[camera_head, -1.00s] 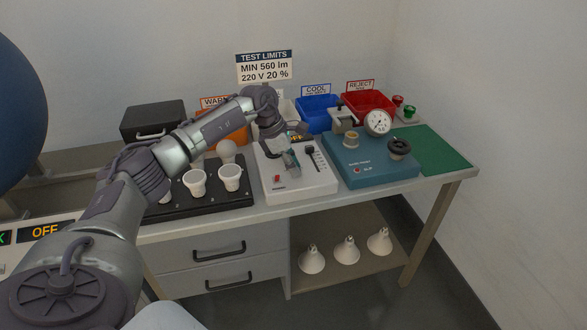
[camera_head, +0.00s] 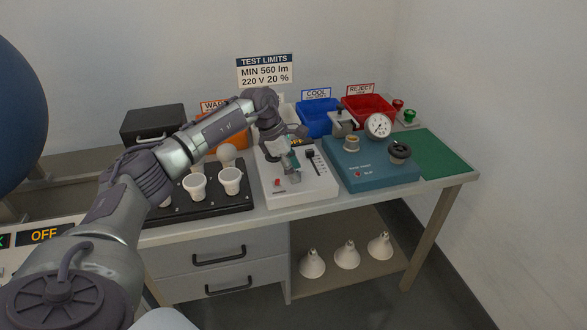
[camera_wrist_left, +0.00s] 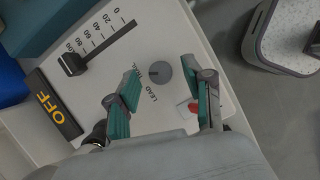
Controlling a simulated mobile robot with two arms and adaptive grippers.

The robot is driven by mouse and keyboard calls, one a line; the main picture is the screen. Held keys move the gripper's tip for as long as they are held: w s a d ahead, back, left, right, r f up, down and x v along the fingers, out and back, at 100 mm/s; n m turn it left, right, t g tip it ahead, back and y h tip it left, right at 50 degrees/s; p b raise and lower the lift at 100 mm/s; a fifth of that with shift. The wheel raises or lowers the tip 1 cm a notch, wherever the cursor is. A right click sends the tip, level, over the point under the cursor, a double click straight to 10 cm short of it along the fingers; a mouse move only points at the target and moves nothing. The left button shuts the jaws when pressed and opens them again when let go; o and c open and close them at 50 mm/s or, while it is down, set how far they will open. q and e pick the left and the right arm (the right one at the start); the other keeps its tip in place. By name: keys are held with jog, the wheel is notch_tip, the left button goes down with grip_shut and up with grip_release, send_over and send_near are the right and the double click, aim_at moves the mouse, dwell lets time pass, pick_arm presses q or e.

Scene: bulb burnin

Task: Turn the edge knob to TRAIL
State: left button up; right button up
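The edge knob (camera_wrist_left: 161,73) is a small round grey knob on the white control box (camera_wrist_left: 185,40), which also shows in the head view (camera_head: 312,187). A dark mark sits on its left side in the left wrist view. In the head view my left gripper (camera_head: 292,166) hangs over the box and hides the knob. My right gripper is not in view.
The box also carries a slider (camera_wrist_left: 74,63), an OFF display (camera_wrist_left: 52,104) and a red switch (camera_wrist_left: 193,106). A black socket board (camera_head: 215,202) stands left of the box, a teal tester (camera_head: 375,177) right.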

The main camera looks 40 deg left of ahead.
pick_arm(q)
jog(key=shift+r, duration=0.1)
jog(key=v, duration=1.1)
jog(key=shift+r, duration=0.4)
jog(key=shift+a, duration=0.1)
